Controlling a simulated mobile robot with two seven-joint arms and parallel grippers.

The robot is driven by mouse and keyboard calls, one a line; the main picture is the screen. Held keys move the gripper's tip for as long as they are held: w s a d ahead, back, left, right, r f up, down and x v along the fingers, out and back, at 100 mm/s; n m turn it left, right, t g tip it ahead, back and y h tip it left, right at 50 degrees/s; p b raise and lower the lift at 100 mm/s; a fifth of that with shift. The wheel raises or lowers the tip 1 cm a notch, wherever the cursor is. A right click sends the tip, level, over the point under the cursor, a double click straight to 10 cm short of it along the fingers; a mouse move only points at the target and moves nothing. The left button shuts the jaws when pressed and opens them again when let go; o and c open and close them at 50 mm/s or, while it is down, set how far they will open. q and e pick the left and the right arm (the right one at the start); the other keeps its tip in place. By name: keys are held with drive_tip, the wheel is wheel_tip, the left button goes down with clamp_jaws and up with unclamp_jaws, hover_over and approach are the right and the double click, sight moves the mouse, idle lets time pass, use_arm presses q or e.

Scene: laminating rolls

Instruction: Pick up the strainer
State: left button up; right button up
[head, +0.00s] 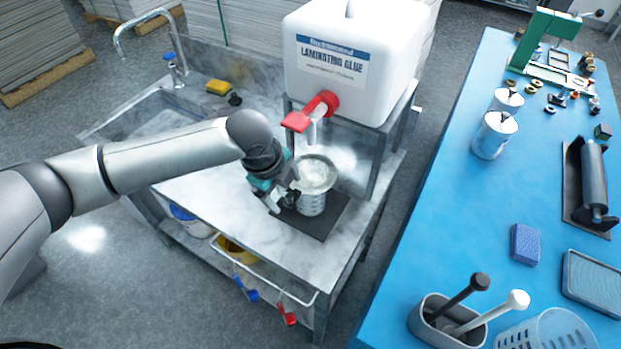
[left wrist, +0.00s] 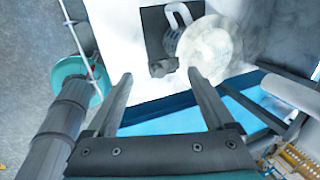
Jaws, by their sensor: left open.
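The strainer (head: 318,174) is a round, pale, bowl-like piece on top of a perforated metal cup (head: 312,204), below the red tap. My right gripper is out of view.
A white glue tank (head: 345,95) with a red tap (head: 313,110) stands on a metal frame over the cup. A dark mat (head: 335,217) lies under the cup. A sink (head: 150,118) is left. The blue table (head: 430,250) on the right holds cans, a roller and tools.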

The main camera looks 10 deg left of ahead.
sight(288, 194)
use_arm(q)
drive_tip(key=shift+x, duration=1.8)
drive_tip(key=shift+c, duration=0.3)
clamp_jaws()
drive_tip(key=shift+r, duration=0.1)
